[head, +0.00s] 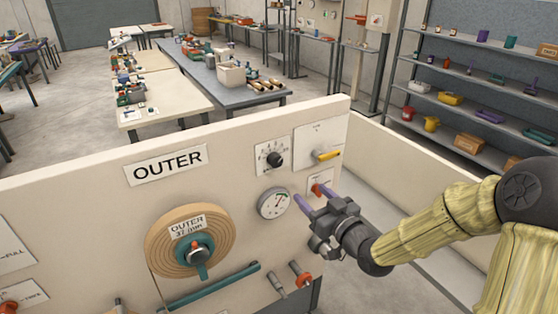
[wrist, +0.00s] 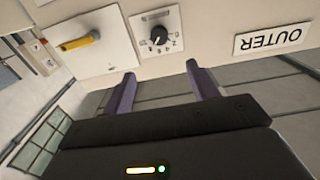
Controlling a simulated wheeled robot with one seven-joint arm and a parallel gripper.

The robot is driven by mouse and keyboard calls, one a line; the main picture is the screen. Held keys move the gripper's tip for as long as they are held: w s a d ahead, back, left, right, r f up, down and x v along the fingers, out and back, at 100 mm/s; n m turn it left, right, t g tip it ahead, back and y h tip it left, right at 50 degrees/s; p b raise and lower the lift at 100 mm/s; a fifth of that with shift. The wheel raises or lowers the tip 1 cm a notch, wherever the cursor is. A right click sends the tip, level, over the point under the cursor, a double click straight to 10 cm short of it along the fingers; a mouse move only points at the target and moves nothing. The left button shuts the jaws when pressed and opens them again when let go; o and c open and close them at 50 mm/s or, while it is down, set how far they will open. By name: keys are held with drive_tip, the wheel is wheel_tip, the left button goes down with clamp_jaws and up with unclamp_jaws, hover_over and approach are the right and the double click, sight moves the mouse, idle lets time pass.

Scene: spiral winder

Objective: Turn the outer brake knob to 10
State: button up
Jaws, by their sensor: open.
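The outer brake knob (head: 274,160) is a small black knob on a white numbered plate, on the upright cream panel to the right of the OUTER sign (head: 166,165). Its setting is too small to read. In the wrist view, which is upside down, the knob (wrist: 158,36) shows at the top middle, with numbers around it. My gripper (head: 308,197) has purple fingers, open and empty, below and right of the knob in the head view. In the wrist view the knob lies beyond the gap between the fingertips (wrist: 160,68), apart from them.
A yellow lever (head: 328,154) sits right of the knob and shows in the wrist view (wrist: 80,42). A round gauge (head: 274,203) and a red knob (head: 318,190) are below, close to my fingers. A wound roll (head: 160,240) is lower left.

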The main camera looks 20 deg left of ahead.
sight(278, 162)
drive_tip(key=p+x, duration=0.7)
drive_tip(key=x, duration=0.9)
drive_tip(key=shift+w+a+p, duration=0.2)
drive_tip(key=shift+w+p, duration=0.05)
drive_tip(key=shift+p, duration=0.1)
drive_tip(key=shift+w+a, duration=0.25)
drive_tip(key=shift+a, duration=0.05)
drive_tip(key=c, duration=1)
